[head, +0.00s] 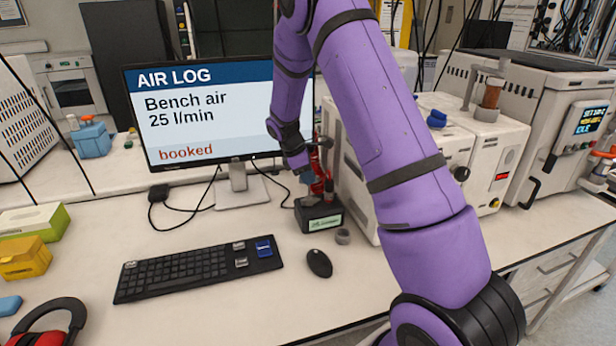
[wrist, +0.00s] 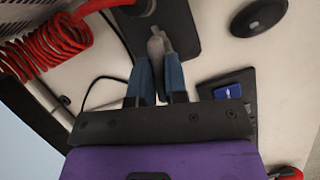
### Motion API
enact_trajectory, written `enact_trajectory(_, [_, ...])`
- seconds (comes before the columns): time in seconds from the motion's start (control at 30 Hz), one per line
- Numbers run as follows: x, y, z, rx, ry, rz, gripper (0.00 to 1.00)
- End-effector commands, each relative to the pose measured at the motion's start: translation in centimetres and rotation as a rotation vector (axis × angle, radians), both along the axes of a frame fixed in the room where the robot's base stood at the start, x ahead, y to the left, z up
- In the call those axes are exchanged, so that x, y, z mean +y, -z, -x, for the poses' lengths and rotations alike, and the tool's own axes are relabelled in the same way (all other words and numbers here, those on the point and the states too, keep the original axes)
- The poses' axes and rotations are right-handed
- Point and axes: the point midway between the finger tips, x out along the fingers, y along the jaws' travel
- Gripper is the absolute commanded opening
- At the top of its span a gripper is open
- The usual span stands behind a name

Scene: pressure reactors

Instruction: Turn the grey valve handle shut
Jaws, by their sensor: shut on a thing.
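The grey valve handle (wrist: 156,46) shows in the wrist view between the blue-tipped fingers of my gripper (wrist: 158,68). My gripper is shut on it. The handle's far end meets a dark round part at the top edge of the wrist view, above a black base (wrist: 180,22). In the head view my gripper (head: 311,184) reaches down to the valve stand, whose black base (head: 320,217) carries a green and white label. My arm and gripper hide most of the handle in the head view.
A coiled red hose (wrist: 48,46) is beside the stand in the wrist view. A monitor (head: 215,110) reads "AIR LOG, Bench air 25 l/min, booked". A keyboard (head: 190,272), a mouse (head: 319,263) and a small grey cylinder (head: 343,237) are near the stand. White machines (head: 480,150) stand at right.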

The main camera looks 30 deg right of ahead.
Motion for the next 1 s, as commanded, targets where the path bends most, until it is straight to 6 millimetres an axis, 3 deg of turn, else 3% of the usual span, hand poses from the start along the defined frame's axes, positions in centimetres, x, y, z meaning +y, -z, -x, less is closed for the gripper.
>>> enact_trajectory(1.0, [-0.32, -0.07, -0.28, -0.003, 0.961, 0.0, 0.0])
